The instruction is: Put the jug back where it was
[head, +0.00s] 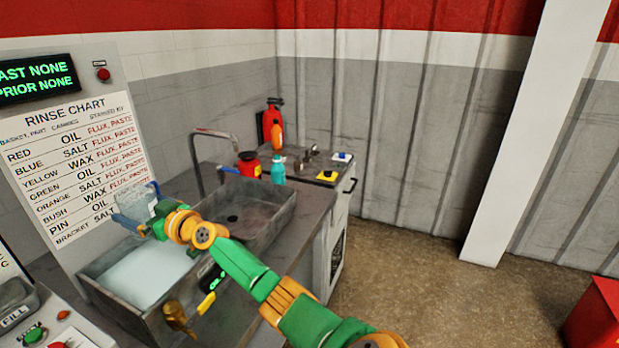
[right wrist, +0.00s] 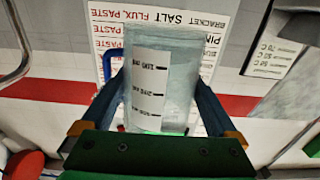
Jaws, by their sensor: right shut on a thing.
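The jug (head: 139,204) is clear with a bluish tint and stands out in front of the rinse chart, above the left basin. It also shows in the right wrist view (right wrist: 178,82), with a white label of volume marks on its side. My right gripper (head: 143,209) is shut on the jug, with one finger on each side of it in the right wrist view. The jug appears held up over the basin (head: 112,262), which holds pale liquid. My left gripper is not in view.
An empty grey sink (head: 262,212) with a tall faucet (head: 200,150) is right of the basin. Behind it are a red container (head: 249,165), a teal bottle (head: 278,171) and a cart (head: 325,175). A control panel (head: 50,335) is at lower left.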

